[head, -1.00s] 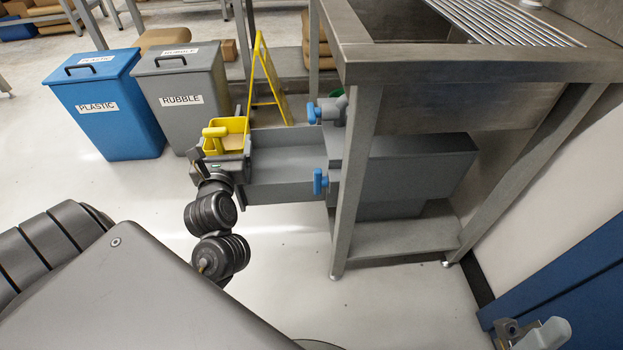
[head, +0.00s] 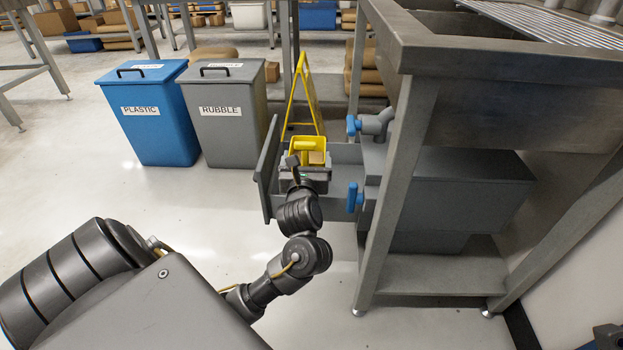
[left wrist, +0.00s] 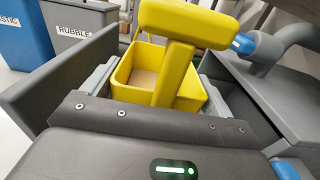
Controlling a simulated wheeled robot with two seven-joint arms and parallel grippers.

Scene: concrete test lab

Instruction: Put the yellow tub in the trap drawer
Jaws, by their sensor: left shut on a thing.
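The yellow tub (head: 319,145) is an open-topped box with a thick T-shaped handle, and something tan shows inside it. My left gripper (head: 300,164) is shut on the tub. In the left wrist view the tub (left wrist: 193,96) is upright between the walls of the grey trap drawer (left wrist: 75,70). The drawer (head: 266,172) is pulled out to the left from under the sink bench. The tub's rim stands above the drawer walls; its base is hidden, so I cannot tell whether it touches the drawer floor. A small grey part (head: 608,337) at the lower right edge may be my right gripper.
The steel sink bench (head: 450,110) stands at right. Blue-handled valves (head: 354,197) sit beside the drawer. A yellow folding sign (head: 303,85) stands behind it. A blue plastic bin (head: 150,125) and a grey rubble bin (head: 228,130) stand at left. The floor in front is clear.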

